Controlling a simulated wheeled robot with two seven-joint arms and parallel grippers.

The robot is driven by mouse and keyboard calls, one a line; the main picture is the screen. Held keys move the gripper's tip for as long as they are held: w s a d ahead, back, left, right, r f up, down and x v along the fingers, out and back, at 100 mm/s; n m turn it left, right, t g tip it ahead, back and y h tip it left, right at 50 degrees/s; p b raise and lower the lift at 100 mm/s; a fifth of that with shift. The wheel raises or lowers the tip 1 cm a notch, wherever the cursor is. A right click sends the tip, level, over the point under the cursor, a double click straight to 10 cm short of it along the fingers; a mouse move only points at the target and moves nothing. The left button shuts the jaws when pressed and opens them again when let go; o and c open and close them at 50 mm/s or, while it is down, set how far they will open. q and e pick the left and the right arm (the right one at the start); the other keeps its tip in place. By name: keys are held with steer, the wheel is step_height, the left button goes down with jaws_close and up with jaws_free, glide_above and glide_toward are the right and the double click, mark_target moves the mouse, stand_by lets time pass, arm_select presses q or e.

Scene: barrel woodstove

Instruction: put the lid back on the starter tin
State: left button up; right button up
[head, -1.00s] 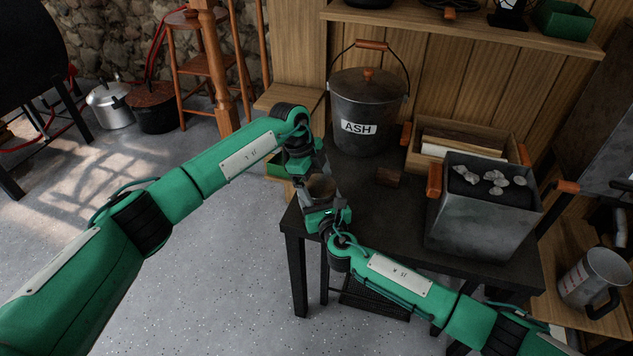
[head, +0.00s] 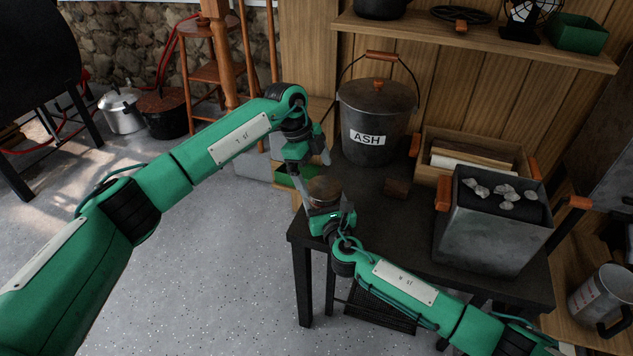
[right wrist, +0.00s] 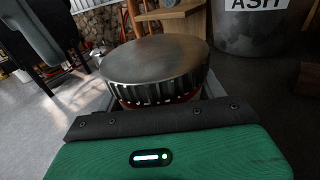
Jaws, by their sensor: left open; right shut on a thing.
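The starter tin (right wrist: 150,102) has a red body, mostly hidden in the right wrist view by the lid and my right gripper. The dark metal lid (right wrist: 155,62) with a ribbed rim sits on top of it; I cannot tell if it is fully seated. In the head view the lid (head: 324,187) shows as a small brownish disc. My right gripper (head: 326,204) is shut on the tin, near the left end of the dark table. My left gripper (head: 312,171) is open, just above and to the left of the lid, and holds nothing.
A shelf (head: 480,42) runs above. Open floor lies left of the table.

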arm_select(q)
steer(key=shift+r, duration=0.4)
arm_select(e)
steer(key=shift+f, duration=0.1)
steer(key=o, duration=2)
steer(key=shift+c, duration=0.2)
steer(key=shift+s, duration=0.15)
arm_select(q)
steer(key=shift+r+p, duration=0.85)
steer(key=shift+r, duration=0.05)
arm_select(e)
steer(key=v, duration=1.3)
steer(key=shift+s+d, duration=0.15)
steer(key=shift+s, duration=0.15)
